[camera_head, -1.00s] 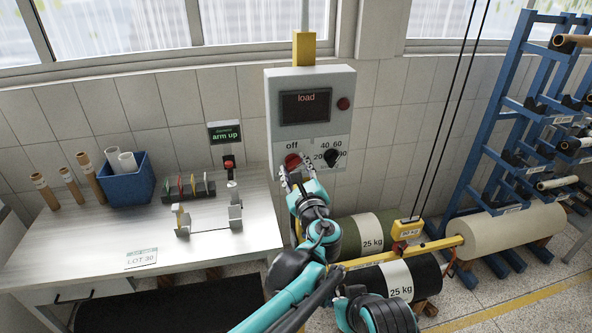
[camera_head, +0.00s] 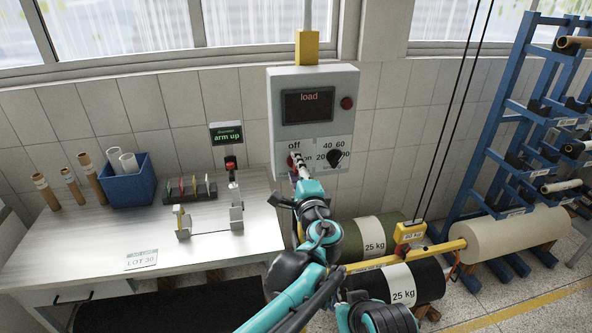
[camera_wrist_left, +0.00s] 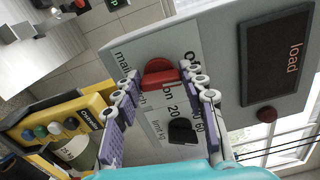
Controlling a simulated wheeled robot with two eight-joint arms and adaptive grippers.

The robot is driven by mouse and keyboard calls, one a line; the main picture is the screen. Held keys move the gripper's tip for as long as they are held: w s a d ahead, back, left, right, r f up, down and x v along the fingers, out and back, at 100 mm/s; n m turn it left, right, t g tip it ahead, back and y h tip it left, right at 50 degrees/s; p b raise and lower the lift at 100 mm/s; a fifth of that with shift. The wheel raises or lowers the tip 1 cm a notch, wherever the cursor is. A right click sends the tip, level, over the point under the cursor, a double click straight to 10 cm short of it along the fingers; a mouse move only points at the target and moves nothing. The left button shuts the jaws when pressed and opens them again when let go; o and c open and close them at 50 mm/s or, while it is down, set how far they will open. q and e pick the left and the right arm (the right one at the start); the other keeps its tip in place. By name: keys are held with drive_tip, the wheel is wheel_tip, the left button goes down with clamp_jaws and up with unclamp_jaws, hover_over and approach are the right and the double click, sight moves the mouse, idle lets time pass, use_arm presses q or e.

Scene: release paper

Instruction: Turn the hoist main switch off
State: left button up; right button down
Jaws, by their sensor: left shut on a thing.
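The grey hoist control box (camera_head: 354,125) hangs on the wall, with a dark screen reading "load". The red main switch (camera_head: 291,162) is low on its left, beside printed "off" and "on" marks. My left gripper (camera_head: 298,161) is at this switch and partly covers it in the head view. In the left wrist view, the red switch (camera_wrist_left: 160,74) lies between the fingertips of my left gripper (camera_wrist_left: 163,82), which is shut on it. Which mark the switch points to cannot be told. My right gripper is not in view.
A black limit knob (camera_head: 335,158) sits right of the switch, and a red lamp (camera_head: 347,103) is above it. A workbench (camera_head: 80,235) stands left. A yellow hoist beam (camera_head: 375,263) and rolls are below right, near a blue rack (camera_head: 500,140).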

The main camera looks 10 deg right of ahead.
use_arm(q)
drive_tip(key=shift+r+n, duration=0.1)
drive_tip(key=shift+n, duration=0.5)
drive_tip(key=shift+w, duration=0.1)
drive_tip(key=o, duration=1.1)
drive_tip(key=shift+o, duration=0.3)
drive_tip(key=shift+w+d, duration=0.1)
drive_tip(key=s, duration=0.7)
drive_tip(key=shift+s, duration=0.3)
drive_tip(key=shift+d, duration=0.1)
